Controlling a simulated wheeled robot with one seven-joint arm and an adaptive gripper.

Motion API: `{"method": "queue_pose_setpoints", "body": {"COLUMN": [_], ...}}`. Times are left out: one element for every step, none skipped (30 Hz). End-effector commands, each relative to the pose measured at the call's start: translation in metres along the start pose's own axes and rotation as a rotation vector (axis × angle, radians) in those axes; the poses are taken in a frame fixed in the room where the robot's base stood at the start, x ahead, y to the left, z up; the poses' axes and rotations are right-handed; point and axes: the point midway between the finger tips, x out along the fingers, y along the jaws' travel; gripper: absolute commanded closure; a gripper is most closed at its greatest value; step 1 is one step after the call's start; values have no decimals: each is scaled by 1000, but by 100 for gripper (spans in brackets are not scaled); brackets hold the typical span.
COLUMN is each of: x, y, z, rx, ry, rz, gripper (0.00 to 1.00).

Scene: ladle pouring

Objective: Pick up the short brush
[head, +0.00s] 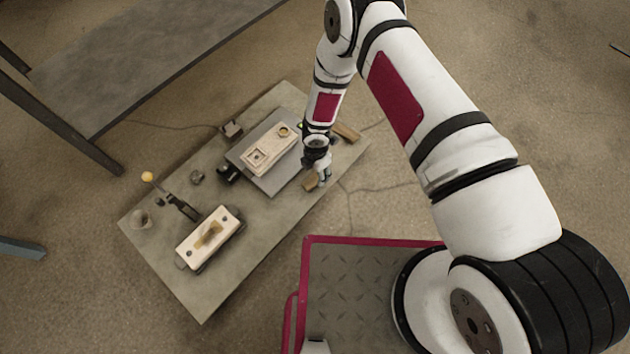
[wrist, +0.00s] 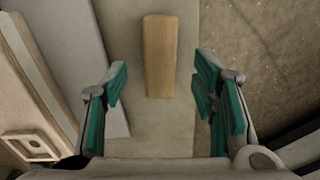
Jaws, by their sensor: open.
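A short light-brown wooden piece (head: 310,182), likely the short brush, lies on the table near its right-hand long edge. No bristles can be made out on it. In the wrist view, the plain wooden piece (wrist: 160,55) lies ahead of my gripper (wrist: 163,103), in line with the gap between the fingers and apart from both. My gripper (head: 325,175) is open and empty, above the table beside the piece in the head view. A longer brown piece (head: 346,131) lies near the table's upper right edge.
A grey plate (head: 238,155) with a beige device (head: 268,150) stands left of my gripper. Another pale box (head: 195,252) with a tan object on top is at the table's lower part.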

Motion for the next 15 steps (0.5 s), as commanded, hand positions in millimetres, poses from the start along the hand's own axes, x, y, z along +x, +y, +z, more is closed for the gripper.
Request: {"method": "queue_pose_setpoints", "body": {"x": [2,3,5,7,10,14,18,21,26,30,34,41,44,48,50], "y": [0,0,0,0,0,0,0,0,0,-1,-1,-1,-1,0,0], "z": [0,0,0,-1,-1,-1,-2,-2,-3,-4,-4,-4,-4,-4,-4], "rx": [0,0,0,0,0,-1,-1,-1,0,0,0,1,1,1,0], "ry": [0,0,0,0,0,-1,-1,-1,0,0,0,0,0,0,0], "rz": [1,1,1,1,1,1,1,1,0,0,-1,-1,0,0,1], "gripper": [47,47,47,47,47,47,47,47,47,47,47,47,47,47,47]}}
